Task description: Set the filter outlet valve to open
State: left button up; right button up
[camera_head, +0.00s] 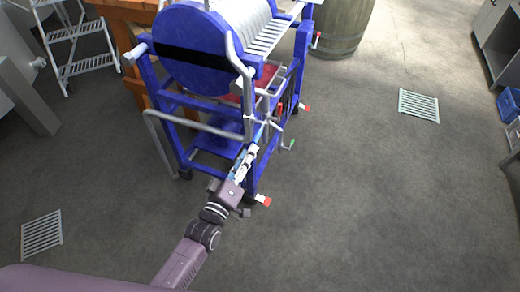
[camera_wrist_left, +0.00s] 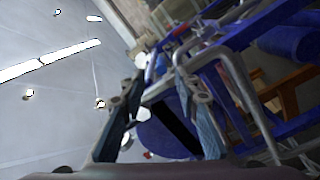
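The plate filter is a blue-framed machine with a round blue end plate (camera_head: 205,55) and grey pipes (camera_head: 200,128), at the upper middle of the head view. Small fittings crowd its near right corner, with a green-tipped handle (camera_head: 291,143) to their right. I cannot tell which fitting is the outlet valve or how it is set. My left gripper (camera_head: 252,150) is at this corner, close to the pipework. In the left wrist view its fingers (camera_wrist_left: 160,85) stand apart, with the pipe and blue frame beyond them. Contact cannot be made out. My right gripper is not in view.
A white step ladder (camera_head: 80,50) and an orange wooden frame (camera_head: 125,40) stand left of the filter. A barrel (camera_head: 338,30) stands behind it. Floor grates (camera_head: 419,105) lie flat. The floor to the right is clear; blue crates (camera_head: 509,104) are at the right edge.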

aim_at(256, 139)
pick_arm(q)
jog(key=x, duration=0.4)
jog(key=shift+w+d, duration=0.15)
jog(key=shift+w, duration=0.2)
jog(key=shift+x, duration=0.95)
jog(key=shift+w+d+f, duration=0.15)
jog(key=shift+w, duration=0.4)
jog(key=c, duration=0.7)
grip_shut()
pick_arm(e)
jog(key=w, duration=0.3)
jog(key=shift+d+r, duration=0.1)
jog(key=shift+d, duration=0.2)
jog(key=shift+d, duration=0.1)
